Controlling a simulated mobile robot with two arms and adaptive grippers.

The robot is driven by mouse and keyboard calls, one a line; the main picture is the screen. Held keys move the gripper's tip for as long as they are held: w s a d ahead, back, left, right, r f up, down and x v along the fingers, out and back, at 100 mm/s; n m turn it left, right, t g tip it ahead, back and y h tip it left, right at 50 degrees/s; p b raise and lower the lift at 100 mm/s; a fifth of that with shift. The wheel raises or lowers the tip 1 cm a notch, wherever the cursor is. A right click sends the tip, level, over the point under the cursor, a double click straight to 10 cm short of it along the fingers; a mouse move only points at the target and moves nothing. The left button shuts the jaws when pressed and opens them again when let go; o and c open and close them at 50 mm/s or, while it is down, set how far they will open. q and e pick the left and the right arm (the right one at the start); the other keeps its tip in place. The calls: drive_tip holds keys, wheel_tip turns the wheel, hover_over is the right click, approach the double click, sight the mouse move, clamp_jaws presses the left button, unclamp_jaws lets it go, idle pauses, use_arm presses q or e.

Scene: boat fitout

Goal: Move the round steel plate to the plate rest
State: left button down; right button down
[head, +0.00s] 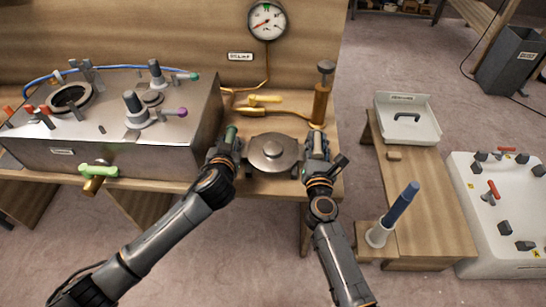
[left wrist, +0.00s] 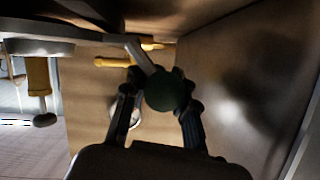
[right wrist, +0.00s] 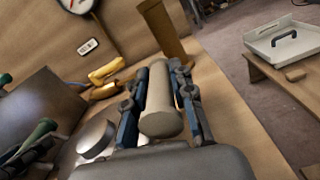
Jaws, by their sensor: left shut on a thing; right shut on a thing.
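The round steel plate (head: 272,152) is a grey disc with a raised hub and a handle on each side, at the front edge of the wooden bench. My left gripper (head: 224,156) is shut on its left handle, whose dark green end (left wrist: 165,92) shows between the fingers in the left wrist view. My right gripper (head: 317,160) is shut on its right handle, a beige cylinder (right wrist: 160,110) in the right wrist view. The plate's hub (right wrist: 95,138) shows there too. I cannot tell whether the plate touches the bench. I cannot identify the plate rest with certainty.
A steel box with levers and knobs (head: 120,145) stands left of the plate. A brass pump-like cylinder (head: 320,104) and yellow levers (head: 265,98) are behind.

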use_arm(q)
drive_tip(key=shift+f, duration=0.3)
use_arm(e)
drive_tip(key=shift+a+f, duration=0.1)
use_arm(q)
drive_tip(key=c, duration=1.5)
unclamp_jaws()
drive_tip(key=shift+f+b, duration=0.3)
drive_tip(key=shift+f, duration=0.05)
use_arm(e)
drive_tip(key=c, duration=1.6)
unclamp_jaws()
drive_tip(key=shift+f, duration=0.3)
use_arm(q)
drive_tip(key=o, duration=0.4)
drive_tip(key=shift+s+r, duration=0.1)
drive_tip(key=shift+r, duration=0.1)
use_arm(e)
drive_tip(key=o, duration=0.4)
drive_tip(key=shift+r, duration=0.15)
use_arm(q)
drive_tip(key=shift+o, duration=0.2)
drive_tip(key=shift+r, duration=0.1)
use_arm(e)
drive_tip(key=shift+o, duration=0.3)
drive_tip(key=shift+s, duration=0.15)
